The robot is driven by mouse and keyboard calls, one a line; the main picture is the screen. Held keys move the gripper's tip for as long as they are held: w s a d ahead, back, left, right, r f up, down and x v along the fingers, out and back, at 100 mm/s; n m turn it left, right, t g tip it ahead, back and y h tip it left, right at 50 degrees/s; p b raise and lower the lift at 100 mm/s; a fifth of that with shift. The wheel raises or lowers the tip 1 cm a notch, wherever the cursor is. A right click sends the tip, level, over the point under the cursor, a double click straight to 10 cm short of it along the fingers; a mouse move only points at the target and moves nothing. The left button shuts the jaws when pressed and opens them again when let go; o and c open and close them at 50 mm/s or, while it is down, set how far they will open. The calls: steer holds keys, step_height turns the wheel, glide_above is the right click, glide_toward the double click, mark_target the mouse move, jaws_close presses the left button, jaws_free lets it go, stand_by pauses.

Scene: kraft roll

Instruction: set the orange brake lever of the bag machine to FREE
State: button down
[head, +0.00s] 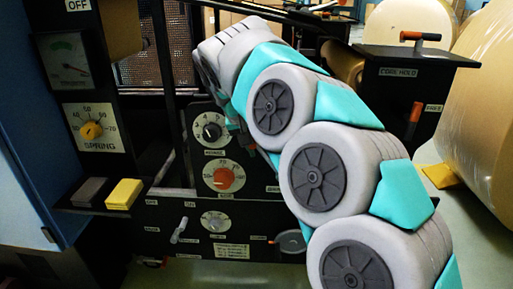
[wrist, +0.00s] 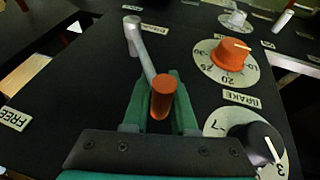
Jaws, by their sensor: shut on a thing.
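The orange brake lever (wrist: 162,94) shows in the wrist view. Its grey arm (wrist: 144,56) runs from a pivot at the top down to the orange grip. My gripper (wrist: 164,112) has its green fingers on either side of the lever near the grip and is shut on it. The FREE label (wrist: 16,118) lies well to the left of the grip; the lever does not point at it. In the head view my own arm hides most of the lever and the gripper.
An orange dial (wrist: 230,54) and a black dial (wrist: 256,146) stand right of the lever, close to the fingers. In the head view, a yellow block (head: 124,194) is at left. Another orange-handled lever (head: 416,112) and large kraft rolls (head: 485,110) are at right.

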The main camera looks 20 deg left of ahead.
stand_by(0.4)
steer(key=shift+w+d+r+y, duration=0.1)
steer(key=shift+d+r+y, duration=0.25)
steer(key=shift+d, duration=0.15)
steer(key=shift+w+d+r+y, duration=0.1)
steer(key=shift+d+r+y, duration=0.1)
steer(key=shift+d+y, duration=0.25)
steer(key=c, duration=0.8)
jaws_free()
steer(key=shift+o, duration=0.2)
steer(key=shift+r, duration=0.1)
steer(key=p+v, duration=0.1)
steer(key=v, duration=0.6)
steer(key=shift+r, duration=0.4)
